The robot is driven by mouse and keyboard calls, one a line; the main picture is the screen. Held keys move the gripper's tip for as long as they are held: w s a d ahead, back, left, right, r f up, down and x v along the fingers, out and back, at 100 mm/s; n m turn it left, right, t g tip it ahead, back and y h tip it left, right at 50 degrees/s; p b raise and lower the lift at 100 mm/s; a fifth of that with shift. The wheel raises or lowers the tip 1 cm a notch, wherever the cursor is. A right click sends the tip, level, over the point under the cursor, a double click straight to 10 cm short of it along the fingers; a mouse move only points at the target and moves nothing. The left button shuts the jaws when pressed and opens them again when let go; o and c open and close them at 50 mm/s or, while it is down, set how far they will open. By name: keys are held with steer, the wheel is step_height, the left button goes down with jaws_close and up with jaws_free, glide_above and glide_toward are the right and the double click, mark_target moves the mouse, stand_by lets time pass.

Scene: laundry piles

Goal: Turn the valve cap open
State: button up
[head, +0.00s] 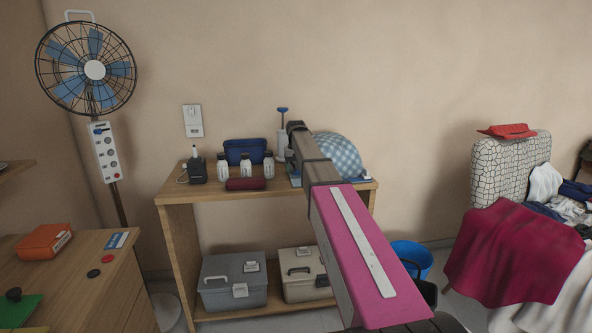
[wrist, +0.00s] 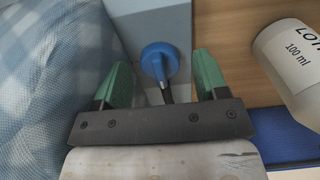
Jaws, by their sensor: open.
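A round blue cap (wrist: 160,62) on a dark stem, which looks like the valve cap, shows in the wrist view. My gripper (wrist: 161,67) is open, with one green finger on either side of the cap. Gaps show between the cap and both fingers, so it is not gripped. The lower part of the stem is hidden behind the gripper's dark bar. In the head view my arm reaches over the shelf top and hides much of the area around the gripper. I cannot make out the valve cap clearly there.
A white lotion bottle (wrist: 291,60) stands close on the right in the wrist view. Blue checkered cloth (wrist: 45,90) lies close on the left. On the wooden shelf (head: 212,197) are several small bottles, a dark red roll (head: 245,184) and a blue case (head: 236,150).

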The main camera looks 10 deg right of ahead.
mark_target(296, 168)
steer(key=shift+f, duration=0.1)
steer(key=c, duration=0.9)
steer(key=shift+m, duration=1.5)
steer(key=o, duration=0.9)
step_height(296, 168, up, 11)
